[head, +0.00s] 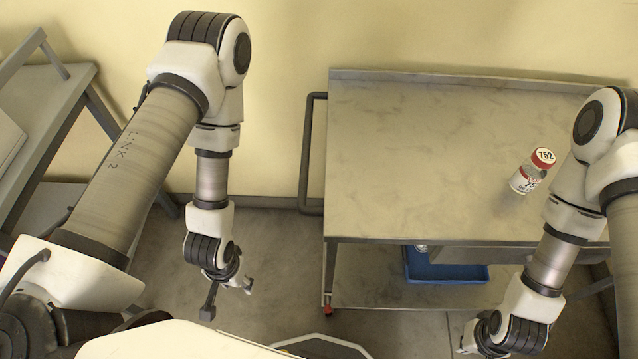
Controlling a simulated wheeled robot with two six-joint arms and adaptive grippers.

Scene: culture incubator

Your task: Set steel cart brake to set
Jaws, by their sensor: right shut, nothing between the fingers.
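The steel cart (420,150) stands against the wall at centre right, with a flat worn top and a lower shelf (370,292). A small red part (328,309) shows at the foot of its front left leg; it may be the brake, but its setting is too small to tell. My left gripper (228,299) hangs over the floor left of the cart, its fingers apart and empty. My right gripper (466,346) is at the bottom edge, in front of the cart, shut and empty; part of it is hidden or cut off. Neither gripper touches the red part.
A blue tray (445,268) sits on the lower shelf. The cart's handle (308,150) is on its left side. A grey table (45,110) stands at far left. Floor between is clear.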

